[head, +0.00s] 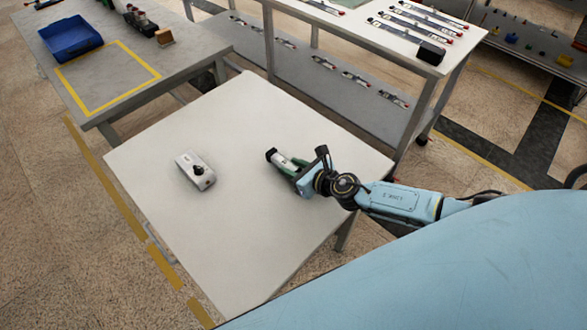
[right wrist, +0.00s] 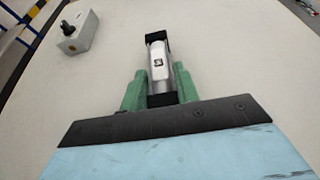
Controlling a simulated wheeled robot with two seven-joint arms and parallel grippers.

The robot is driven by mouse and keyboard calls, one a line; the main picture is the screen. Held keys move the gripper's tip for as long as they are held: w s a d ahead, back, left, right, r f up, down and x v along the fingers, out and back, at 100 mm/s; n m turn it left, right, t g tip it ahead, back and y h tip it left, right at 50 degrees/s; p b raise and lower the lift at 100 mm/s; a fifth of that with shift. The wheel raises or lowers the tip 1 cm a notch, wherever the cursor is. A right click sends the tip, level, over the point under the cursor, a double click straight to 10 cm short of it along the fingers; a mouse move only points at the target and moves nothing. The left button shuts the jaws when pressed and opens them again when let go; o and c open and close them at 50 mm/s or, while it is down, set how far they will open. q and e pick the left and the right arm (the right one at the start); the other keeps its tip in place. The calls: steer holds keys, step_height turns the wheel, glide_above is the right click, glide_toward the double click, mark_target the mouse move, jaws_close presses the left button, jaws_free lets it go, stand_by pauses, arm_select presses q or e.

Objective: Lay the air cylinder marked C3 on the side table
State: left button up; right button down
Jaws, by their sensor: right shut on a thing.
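The air cylinder (right wrist: 158,66) is a short silver tube with black end caps and a small white label; the mark on the label is too small to read. It lies between the green fingers of my right gripper (right wrist: 159,88), which is shut on it. In the head view the right gripper (head: 286,165) holds the cylinder (head: 273,156) low over the right part of the white side table (head: 220,240). I cannot tell whether the cylinder touches the table top. My left gripper is not in view.
A grey box with a black knob (head: 196,171) stands on the side table, left of the cylinder. The table front is clear. A workbench with a blue bin (head: 70,38) and yellow marked square is at back left. A rack (head: 400,45) with several cylinders stands behind.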

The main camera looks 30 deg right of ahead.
steer(key=shift+f, duration=0.15)
steer(key=c, duration=1.1)
jaws_free()
steer(key=shift+o, duration=0.2)
steer(key=shift+s+d+r, duration=0.1)
steer(key=shift+s+r, duration=0.15)
steer(key=shift+r, duration=0.05)
steer(key=p+v, duration=0.1)
steer(key=v, duration=0.9)
steer(key=shift+f+p, duration=0.15)
steer(key=shift+p, duration=0.15)
steer(key=shift+v, duration=0.8)
steer(key=shift+w, duration=0.1)
